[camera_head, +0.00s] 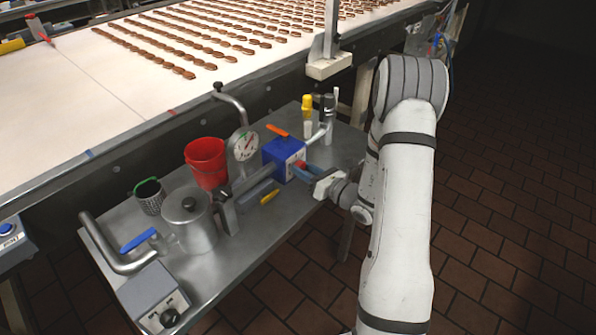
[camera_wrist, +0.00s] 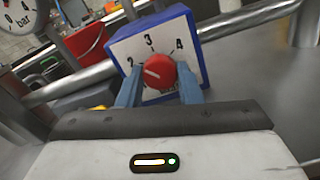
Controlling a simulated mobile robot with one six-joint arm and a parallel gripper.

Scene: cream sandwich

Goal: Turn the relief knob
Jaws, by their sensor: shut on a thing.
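The relief knob (camera_wrist: 160,71) is a round red knob with a pale pointer line, on the white numbered face of a blue box (camera_wrist: 201,38). In the wrist view its pointer aims left, towards the 2; the 3 and 4 also show. My gripper (camera_wrist: 160,85) has its two blue fingers on either side of the knob, shut on it. In the head view the blue box (camera_head: 283,158) stands on the metal table, and my gripper (camera_head: 306,171) reaches it from the right. The knob is mostly hidden by the fingers there.
A pressure gauge (camera_head: 242,143) and a red bucket (camera_head: 206,163) stand left of the box. A metal pot (camera_head: 190,222), pipes and a blue-handled valve (camera_head: 138,240) are further left. Behind runs a conveyor (camera_head: 130,72) with rows of brown biscuits. Open tiled floor lies right.

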